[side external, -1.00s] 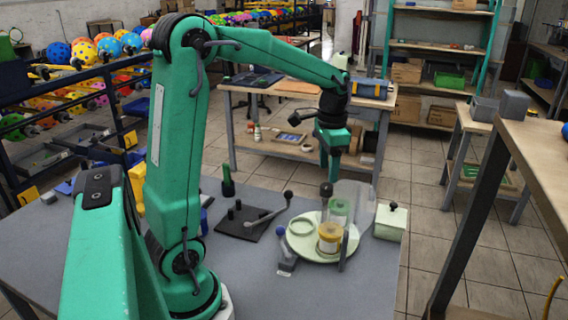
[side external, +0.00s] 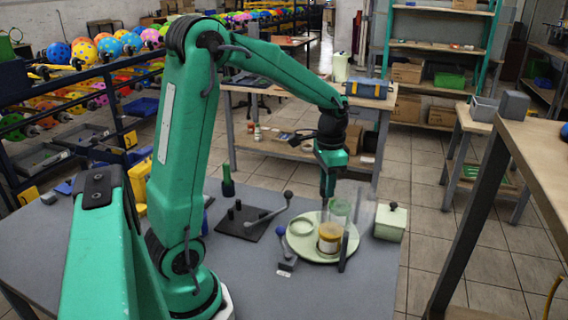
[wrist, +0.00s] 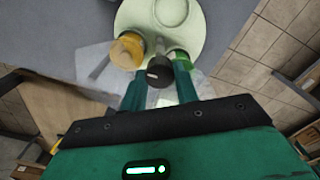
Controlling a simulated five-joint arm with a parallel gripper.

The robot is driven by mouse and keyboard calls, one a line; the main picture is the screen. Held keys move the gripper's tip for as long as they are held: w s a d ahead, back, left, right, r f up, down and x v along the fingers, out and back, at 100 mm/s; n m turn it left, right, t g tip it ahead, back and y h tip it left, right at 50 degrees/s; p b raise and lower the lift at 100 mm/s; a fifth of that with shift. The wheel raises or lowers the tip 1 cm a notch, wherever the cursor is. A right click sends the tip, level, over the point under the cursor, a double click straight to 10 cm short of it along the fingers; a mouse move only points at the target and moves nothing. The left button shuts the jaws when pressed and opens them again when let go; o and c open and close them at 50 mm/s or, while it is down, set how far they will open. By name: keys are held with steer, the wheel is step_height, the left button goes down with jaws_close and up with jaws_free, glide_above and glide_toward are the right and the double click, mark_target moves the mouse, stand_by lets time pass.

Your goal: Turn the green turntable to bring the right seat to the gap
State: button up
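The pale green turntable (side external: 303,246) stands on the grey table and also shows in the wrist view (wrist: 196,22). It has an empty ring seat (side external: 301,225) at the left, an amber jar with a pale label (side external: 329,238) at the front, and a green see-through jar (side external: 340,208) at the back right. A clear, blurred guard (side external: 365,218) rises at its right side. My gripper (side external: 327,194) points down over the turntable. In the wrist view its fingers are apart, one on each side of the dark centre knob (wrist: 159,71); whether they touch it I cannot tell.
A dark upright post (side external: 344,252) stands at the turntable's front right edge. A pale green lidded box (side external: 391,221) is to the right.

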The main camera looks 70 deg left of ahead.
jaws_close()
steer(key=shift+n, duration=0.9)
steer(key=shift+r+n, duration=0.1)
steer(key=shift+n, duration=11)
